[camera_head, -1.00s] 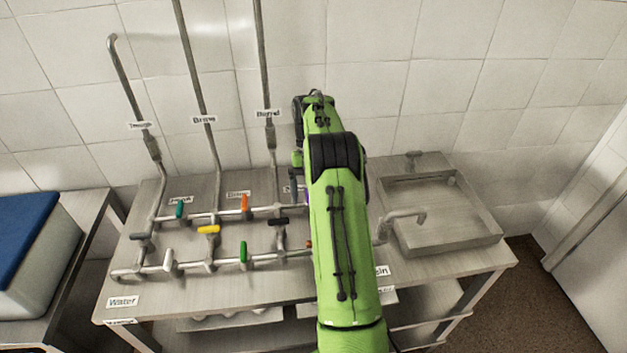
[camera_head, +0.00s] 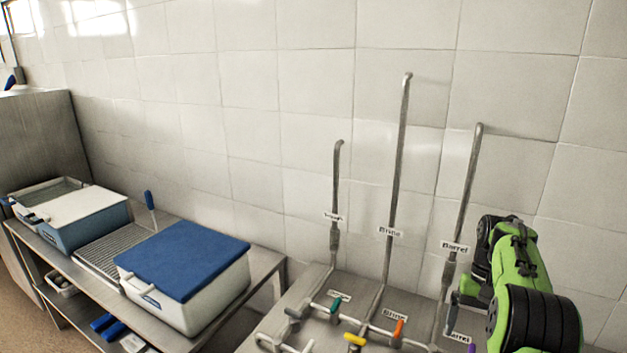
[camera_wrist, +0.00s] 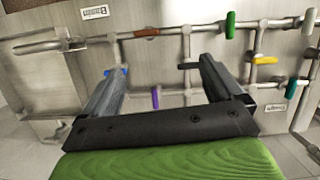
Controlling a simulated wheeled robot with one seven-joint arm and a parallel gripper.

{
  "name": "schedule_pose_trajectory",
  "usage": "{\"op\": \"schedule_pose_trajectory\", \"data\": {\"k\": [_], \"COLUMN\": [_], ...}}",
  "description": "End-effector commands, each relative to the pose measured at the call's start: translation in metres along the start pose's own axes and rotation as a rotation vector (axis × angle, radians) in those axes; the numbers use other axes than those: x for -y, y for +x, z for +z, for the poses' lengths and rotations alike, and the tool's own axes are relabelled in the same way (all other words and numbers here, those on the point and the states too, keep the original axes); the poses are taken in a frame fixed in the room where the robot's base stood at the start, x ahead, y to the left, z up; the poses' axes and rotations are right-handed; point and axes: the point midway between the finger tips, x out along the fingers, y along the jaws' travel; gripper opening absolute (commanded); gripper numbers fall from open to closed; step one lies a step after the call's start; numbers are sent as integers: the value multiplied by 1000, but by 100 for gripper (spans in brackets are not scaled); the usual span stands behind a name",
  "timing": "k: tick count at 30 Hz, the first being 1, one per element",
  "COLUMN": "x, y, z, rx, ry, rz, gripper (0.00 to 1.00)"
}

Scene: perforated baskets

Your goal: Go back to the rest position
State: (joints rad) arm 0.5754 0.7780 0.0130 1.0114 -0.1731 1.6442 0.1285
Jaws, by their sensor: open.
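My gripper (camera_wrist: 168,82) is open and empty in the wrist view, its two grey fingers apart in front of the pipework with coloured valve handles. A purple handle (camera_wrist: 155,98) shows between the fingers and a blue handle (camera_wrist: 118,71) by the left finger. In the head view my green and black arm is at the lower right, with a grey gripper part (camera_head: 453,300) low beside the pipe labelled Barrel (camera_head: 460,200).
The metal bench (camera_head: 290,300) carries pipes with teal (camera_head: 335,306), orange (camera_head: 398,329) and yellow (camera_head: 355,340) handles. At left a shelf table holds a blue-lidded white box (camera_head: 190,262), a wire rack (camera_head: 115,250) and another box (camera_head: 85,218). The tiled wall stands behind.

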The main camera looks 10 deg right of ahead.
Motion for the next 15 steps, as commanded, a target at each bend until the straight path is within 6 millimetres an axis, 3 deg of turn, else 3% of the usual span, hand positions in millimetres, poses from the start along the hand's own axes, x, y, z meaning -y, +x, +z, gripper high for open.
{"op": "schedule_pose_trajectory", "data": {"k": [1,6,10,15], "x": [18,63,88,105], "y": [-19,-55,-67,-63], "z": [18,79,133,204], "rx": [-46,-195,-307,-455], "ry": [-34,-133,-211,-314], "rz": [6,14,15,6], "gripper": [94,94,94,94]}}
